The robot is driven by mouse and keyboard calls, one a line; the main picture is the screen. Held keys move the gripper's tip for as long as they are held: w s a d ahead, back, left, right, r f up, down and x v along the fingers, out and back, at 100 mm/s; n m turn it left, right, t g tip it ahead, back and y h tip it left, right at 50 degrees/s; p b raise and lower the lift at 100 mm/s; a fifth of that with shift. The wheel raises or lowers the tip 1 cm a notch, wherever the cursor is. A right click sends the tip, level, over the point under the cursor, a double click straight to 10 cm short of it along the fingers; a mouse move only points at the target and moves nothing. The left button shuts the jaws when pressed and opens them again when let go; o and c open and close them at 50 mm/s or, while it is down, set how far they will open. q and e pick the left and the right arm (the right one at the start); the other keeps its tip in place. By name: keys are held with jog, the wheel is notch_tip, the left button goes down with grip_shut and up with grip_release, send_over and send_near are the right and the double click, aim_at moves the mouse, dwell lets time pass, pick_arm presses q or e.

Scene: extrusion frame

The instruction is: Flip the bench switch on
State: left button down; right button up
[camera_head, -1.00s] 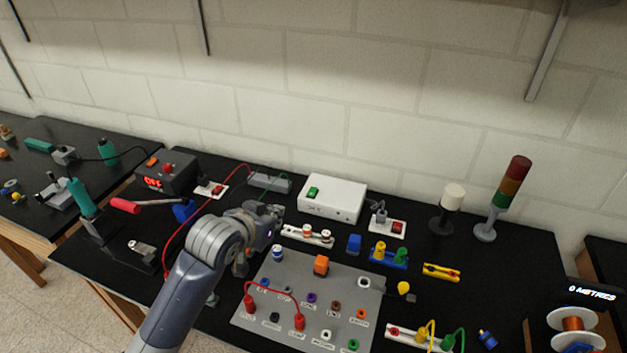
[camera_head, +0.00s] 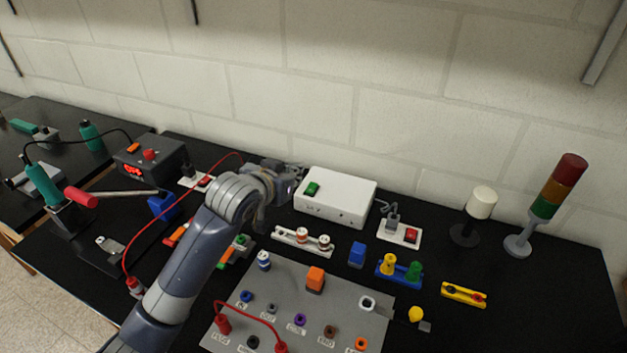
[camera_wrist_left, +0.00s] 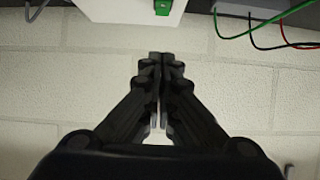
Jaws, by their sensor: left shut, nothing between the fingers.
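Which switch is the bench switch is not marked. A white box (camera_head: 335,196) with a green rocker switch (camera_head: 311,188) stands at the back of the black bench. A red switch (camera_head: 410,235) sits on a white plate right of the box, and another red switch (camera_head: 204,181) sits on a plate to the left. My left gripper (camera_head: 296,172) is beside the box's back left corner. In the left wrist view its fingers (camera_wrist_left: 160,58) are shut and empty, with the white box (camera_wrist_left: 110,10) and green switch (camera_wrist_left: 162,7) beyond them. My right gripper is out of view.
A dark unit (camera_head: 150,162) with a red display and a soldering iron stand (camera_head: 66,212) are at left. A grey panel (camera_head: 335,290) with sockets and a red lead lies in front. A stacked signal light (camera_head: 556,195) stands at right. The wall is close behind.

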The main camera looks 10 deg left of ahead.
pick_arm(q)
jog(key=p, duration=0.2)
send_over(311, 189)
jog(key=s, duration=0.1)
notch_tip(311, 189, down, 4)
jog(key=shift+a+f, duration=0.15)
jog(key=shift+f, duration=0.1)
jog(key=shift+w+f+p, duration=0.15)
jog(key=shift+f+p, duration=0.1)
jog(key=shift+f, duration=0.35)
jog(key=shift+w+f+p, duration=0.15)
jog(key=shift+f+p, duration=0.1)
jog(key=shift+f, duration=0.3)
jog(key=shift+w+f, duration=0.25)
jog(key=shift+f, duration=0.6)
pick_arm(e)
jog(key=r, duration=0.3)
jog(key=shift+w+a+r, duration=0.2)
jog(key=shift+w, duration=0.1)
